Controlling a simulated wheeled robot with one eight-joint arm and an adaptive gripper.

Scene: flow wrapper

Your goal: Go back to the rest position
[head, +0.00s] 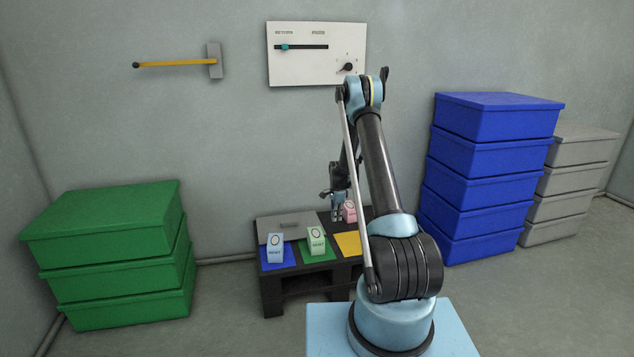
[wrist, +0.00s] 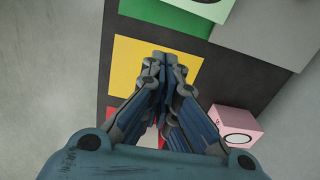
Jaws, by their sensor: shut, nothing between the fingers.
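My gripper (wrist: 163,62) is shut and empty. In the wrist view its closed fingertips are over the yellow square (wrist: 128,80) on the dark low table. In the head view my gripper (head: 338,203) is partly hidden behind my arm, low over the back right of the table (head: 272,290). A pink packet (head: 349,212) stands close beside it. The pink packet also shows in the wrist view (wrist: 236,122), to the right of the fingers and apart from the fingertips.
A blue-white packet (head: 275,247) and a green-white packet (head: 316,240) stand on coloured squares, before a grey plate (head: 284,224). Green crates (head: 110,255) stand left, blue crates (head: 485,180) and grey crates (head: 565,180) right. A white panel (head: 300,65) and hammer (head: 180,64) are on the wall.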

